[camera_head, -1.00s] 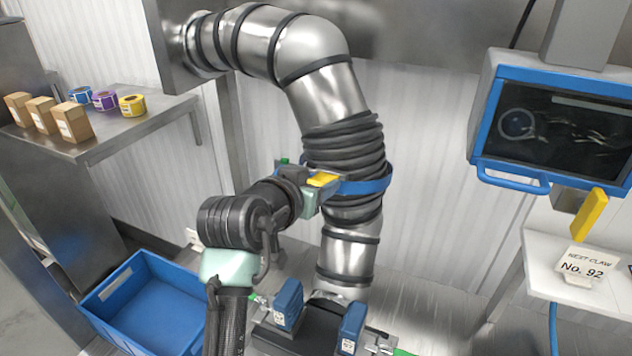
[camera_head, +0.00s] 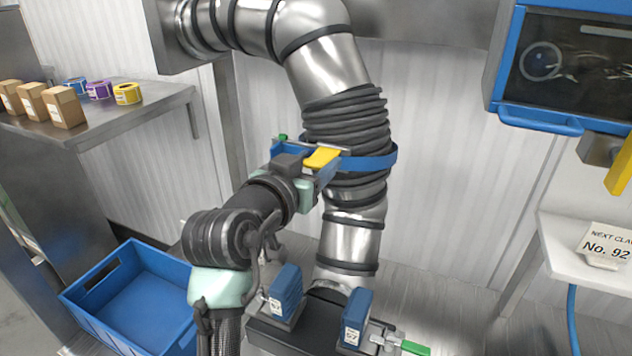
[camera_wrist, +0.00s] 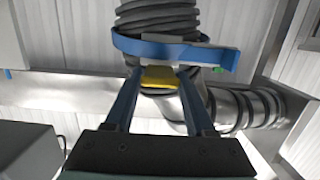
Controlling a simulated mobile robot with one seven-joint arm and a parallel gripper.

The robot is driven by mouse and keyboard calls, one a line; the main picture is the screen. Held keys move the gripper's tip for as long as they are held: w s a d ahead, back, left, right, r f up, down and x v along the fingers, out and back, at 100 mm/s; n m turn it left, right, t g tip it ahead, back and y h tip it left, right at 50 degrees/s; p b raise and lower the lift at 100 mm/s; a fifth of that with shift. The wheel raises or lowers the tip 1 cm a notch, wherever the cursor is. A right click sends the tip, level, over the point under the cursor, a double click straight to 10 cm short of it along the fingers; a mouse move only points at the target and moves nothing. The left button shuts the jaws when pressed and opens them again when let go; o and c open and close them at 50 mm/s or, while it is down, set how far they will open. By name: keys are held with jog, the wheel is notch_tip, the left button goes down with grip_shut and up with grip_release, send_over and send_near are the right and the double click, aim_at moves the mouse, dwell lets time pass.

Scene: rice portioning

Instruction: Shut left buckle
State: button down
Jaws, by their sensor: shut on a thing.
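A blue strap (camera_head: 372,162) runs around the ribbed black sleeve (camera_head: 345,115) of a steel pipe. A yellow tab (camera_head: 322,157), seemingly part of the strap's buckle, sits at the strap's left front. My gripper (camera_head: 310,163) is at this tab from the lower left, with its blue fingers on either side. The wrist view shows the yellow tab (camera_wrist: 158,78) between my fingertips (camera_wrist: 160,72), with the strap (camera_wrist: 150,48) just beyond. My gripper is shut on the tab. The buckle's catch is hidden, so I cannot tell whether it is latched.
Below the pipe, a black base (camera_head: 318,319) carries two blue blocks (camera_head: 286,290), with a green-tipped lever (camera_head: 414,347) at right. A blue crate (camera_head: 140,290) stands lower left. A shelf (camera_head: 150,104) holds boxes and tape rolls.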

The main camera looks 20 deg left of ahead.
jog(key=f+t+b, duration=0.1)
jog(key=b, duration=0.4)
jog(key=f+t+b, duration=0.1)
jog(key=t+b, duration=0.1)
jog(key=b, duration=0.4)
jog(key=f+t+b, duration=0.1)
jog(key=t+b, duration=0.1)
jog(key=b, duration=0.4)
jog(key=shift+w+f, duration=0.25)
jog(key=shift+f, duration=0.15)
jog(key=shift+t+b, duration=0.5)
jog(key=shift+b, duration=0.75)
jog(key=shift+r, duration=0.15)
jog(key=shift+c, duration=1.2)
grip_release()
jog(key=b+v, duration=0.2)
jog(key=v, duration=1.1)
